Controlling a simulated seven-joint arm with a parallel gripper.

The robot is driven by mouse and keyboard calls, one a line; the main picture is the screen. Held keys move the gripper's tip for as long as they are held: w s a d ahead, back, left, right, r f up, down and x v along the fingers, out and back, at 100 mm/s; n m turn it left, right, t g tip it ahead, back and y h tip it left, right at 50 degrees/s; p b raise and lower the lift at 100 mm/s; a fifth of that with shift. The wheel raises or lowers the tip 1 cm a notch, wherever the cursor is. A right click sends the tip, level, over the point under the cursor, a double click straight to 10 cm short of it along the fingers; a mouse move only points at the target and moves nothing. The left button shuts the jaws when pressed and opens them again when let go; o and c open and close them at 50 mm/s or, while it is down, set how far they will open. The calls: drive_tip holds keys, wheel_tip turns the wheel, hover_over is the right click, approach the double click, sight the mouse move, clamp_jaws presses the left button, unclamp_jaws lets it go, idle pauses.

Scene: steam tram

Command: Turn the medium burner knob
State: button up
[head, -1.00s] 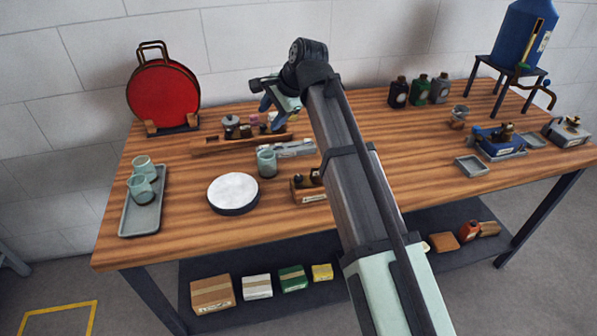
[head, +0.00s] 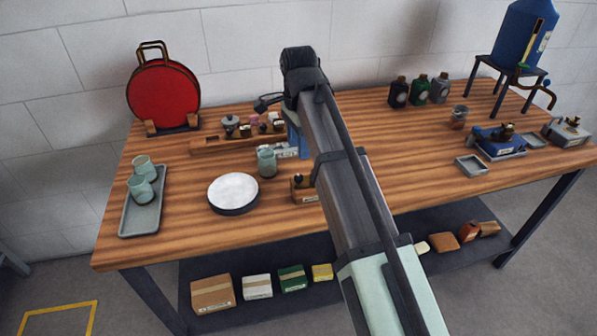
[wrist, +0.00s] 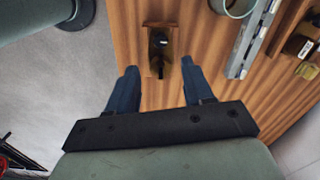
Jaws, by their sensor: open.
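A small wooden unit (head: 302,190) with a dark part on top and a pale label on its front stands near the table's front middle. My arm hides its right side. In the wrist view I take the dark and brass-coloured piece (wrist: 158,44) on a wooden base to be this unit. No marking there reads as a medium burner knob. My gripper (wrist: 159,68) is open and empty, its blue fingers pointing toward this piece, which lies beyond and between the tips. In the head view one blue finger (head: 293,142) shows, partly hidden by my arm.
A mint cup (head: 266,163) and a grey rail (head: 281,152) stand close by. Left are a white-topped disc (head: 233,192) and a tray (head: 127,222). Behind is a wooden rack (head: 207,148) with jars. At right is a blue unit (head: 497,143). Table right of centre is largely clear.

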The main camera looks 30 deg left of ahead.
sight(298, 177)
wheel_tip(298, 177, down, 10)
drive_tip(key=shift+f, duration=0.1)
idle(0.4)
clamp_jaws()
idle(0.4)
